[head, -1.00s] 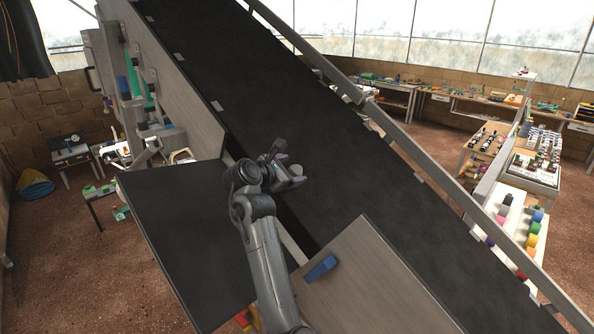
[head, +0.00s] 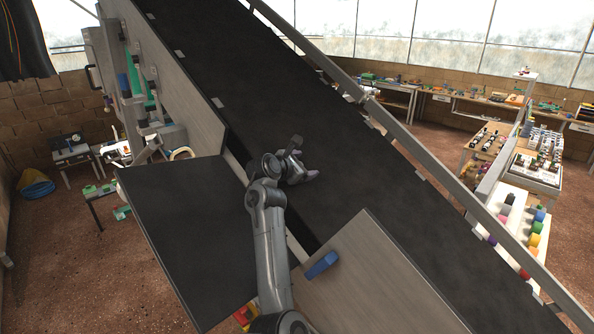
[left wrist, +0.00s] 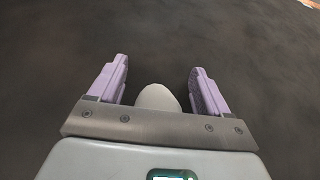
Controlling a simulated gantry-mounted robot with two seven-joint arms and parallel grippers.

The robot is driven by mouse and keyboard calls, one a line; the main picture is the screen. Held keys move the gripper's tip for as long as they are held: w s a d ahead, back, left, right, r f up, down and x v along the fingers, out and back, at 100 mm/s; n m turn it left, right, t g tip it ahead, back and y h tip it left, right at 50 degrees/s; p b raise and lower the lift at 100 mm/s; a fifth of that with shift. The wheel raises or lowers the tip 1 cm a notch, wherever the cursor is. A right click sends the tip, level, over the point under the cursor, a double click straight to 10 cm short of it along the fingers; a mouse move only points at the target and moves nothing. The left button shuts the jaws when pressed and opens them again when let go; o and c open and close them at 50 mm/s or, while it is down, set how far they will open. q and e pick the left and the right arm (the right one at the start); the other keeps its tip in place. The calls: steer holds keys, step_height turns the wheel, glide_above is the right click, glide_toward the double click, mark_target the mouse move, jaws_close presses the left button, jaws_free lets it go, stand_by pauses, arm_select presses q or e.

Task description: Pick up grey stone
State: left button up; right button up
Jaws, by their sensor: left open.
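The grey stone (left wrist: 157,97) is pale and rounded. In the left wrist view its upper part shows between the two purple fingers, with a gap on either side; its lower part is hidden by the gripper's body. My left gripper (left wrist: 159,68) is open around it; I cannot tell how far the stone is from the fingers in depth. In the head view my left gripper (head: 305,162) is over the black conveyor belt (head: 350,165), near its left edge, and I cannot make out the stone there. My right gripper is out of view.
A black side table (head: 190,220) adjoins the belt at left. A wooden panel (head: 385,285) with a blue block (head: 321,265) lies at the front. A grey rail (head: 450,180) runs along the belt's right side. The rest of the belt is bare.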

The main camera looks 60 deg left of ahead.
arm_select(q)
steer(key=c, duration=1.1)
steer(key=shift+r, duration=0.15)
